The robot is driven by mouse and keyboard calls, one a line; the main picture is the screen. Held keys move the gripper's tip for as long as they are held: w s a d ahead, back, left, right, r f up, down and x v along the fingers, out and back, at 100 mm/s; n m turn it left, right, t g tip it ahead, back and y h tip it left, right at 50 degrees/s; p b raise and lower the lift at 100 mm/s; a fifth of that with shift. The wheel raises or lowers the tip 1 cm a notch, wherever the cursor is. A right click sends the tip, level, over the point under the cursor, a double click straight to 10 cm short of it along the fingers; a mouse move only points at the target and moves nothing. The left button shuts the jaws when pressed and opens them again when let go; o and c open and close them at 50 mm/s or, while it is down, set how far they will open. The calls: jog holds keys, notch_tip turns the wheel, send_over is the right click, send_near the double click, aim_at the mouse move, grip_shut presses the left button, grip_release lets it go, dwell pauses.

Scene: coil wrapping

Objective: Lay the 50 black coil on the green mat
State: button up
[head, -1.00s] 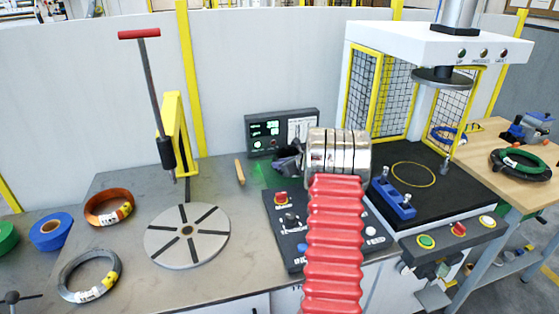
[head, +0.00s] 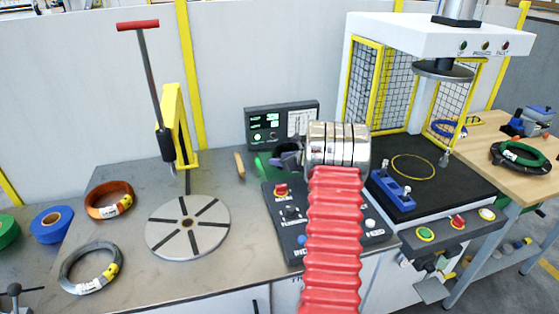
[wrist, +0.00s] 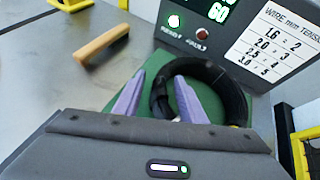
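The black coil (wrist: 233,87) lies on the green mat (wrist: 182,97) in front of the display in the wrist view. It looks flat, though its near edge is hidden behind my gripper. My gripper (wrist: 161,76) has its two purple fingers spread, with the coil's left side between them. The right finger reaches inside the ring and the left finger is outside it. Green shows between the left finger and the coil. In the head view my gripper (head: 289,157) covers most of the mat (head: 262,167). No label on this coil is readable.
A wooden-handled piece (head: 240,166) lies left of the mat. The display box (head: 281,127) stands close behind, and a control panel (head: 290,228) is in front. A turntable (head: 187,227), grey coil (head: 88,268) and copper coil (head: 109,201) are at left; the press (head: 430,45) is at right.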

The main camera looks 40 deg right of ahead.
jog(key=v, duration=1.2)
dwell(0.6)
jog(key=a+r+n+g+y, duration=0.1)
jog(key=a+r+n+y, duration=0.15)
jog(key=a+n, duration=0.6)
jog(key=a+r+n+g+y, duration=0.1)
jog(key=a+r+n, duration=0.25)
jog(key=a, duration=1.05)
jog(key=a+r+n+g+y, duration=0.15)
jog(key=a+r+n, duration=0.3)
jog(key=a, duration=0.75)
jog(key=s+a+n+g+h, duration=0.1)
jog(key=s+a+n, duration=0.7)
jog(key=s+n, duration=0.2)
jog(key=s+a+n+g+h, duration=0.2)
jog(key=s+a+n, duration=0.7)
jog(key=s, duration=0.4)
jog(key=shift+s+r+n, duration=0.2)
jog(key=shift+s+n, duration=0.1)
jog(key=shift+n, duration=0.25)
